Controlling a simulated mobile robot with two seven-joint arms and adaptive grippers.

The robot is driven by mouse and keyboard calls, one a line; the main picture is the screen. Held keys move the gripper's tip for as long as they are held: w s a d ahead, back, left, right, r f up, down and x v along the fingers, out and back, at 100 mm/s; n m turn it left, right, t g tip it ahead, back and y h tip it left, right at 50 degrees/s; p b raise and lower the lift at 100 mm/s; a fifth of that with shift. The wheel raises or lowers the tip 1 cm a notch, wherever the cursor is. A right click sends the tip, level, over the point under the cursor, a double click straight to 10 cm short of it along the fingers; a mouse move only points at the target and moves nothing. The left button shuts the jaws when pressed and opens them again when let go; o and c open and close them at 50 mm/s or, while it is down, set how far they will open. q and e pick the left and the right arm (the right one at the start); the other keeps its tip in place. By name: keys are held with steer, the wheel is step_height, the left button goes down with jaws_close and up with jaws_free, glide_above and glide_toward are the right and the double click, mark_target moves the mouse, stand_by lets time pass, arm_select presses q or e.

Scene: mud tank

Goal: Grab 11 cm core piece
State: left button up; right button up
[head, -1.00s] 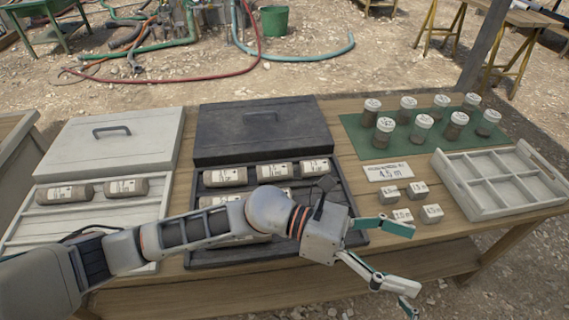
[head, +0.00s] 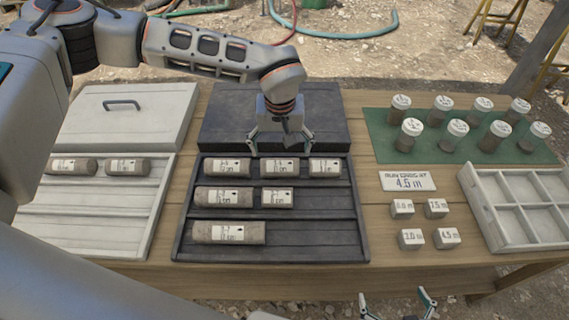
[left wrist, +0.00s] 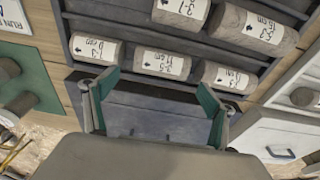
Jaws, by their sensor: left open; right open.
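The open dark core tray (head: 345,235) holds several grey-brown core pieces with white labels. Its back row has a left core (head: 221,168), a middle core (head: 280,168) and a right core (head: 325,168). The middle row has two cores (head: 223,196), and the front row one long core (head: 228,232). The length labels are too small to read surely. My left gripper (head: 281,146) is open and empty above the tray's back edge, behind the middle core. In the left wrist view, its fingers (left wrist: 158,98) point toward that core (left wrist: 162,62). My right gripper (head: 398,306) is open at the bottom edge.
A pale tray (head: 90,220) with two cores stands left. The dark lid (head: 225,125) lies behind.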

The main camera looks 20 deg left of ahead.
mark_target(280, 162)
arm_select(q)
steer(key=f, duration=0.5)
steer(key=w+f, duration=0.1)
steer(key=f, duration=0.1)
steer(key=shift+a+f, duration=0.2)
steer(key=shift+a, duration=0.1)
steer(key=shift+r, duration=0.1)
steer(key=c, duration=1.4)
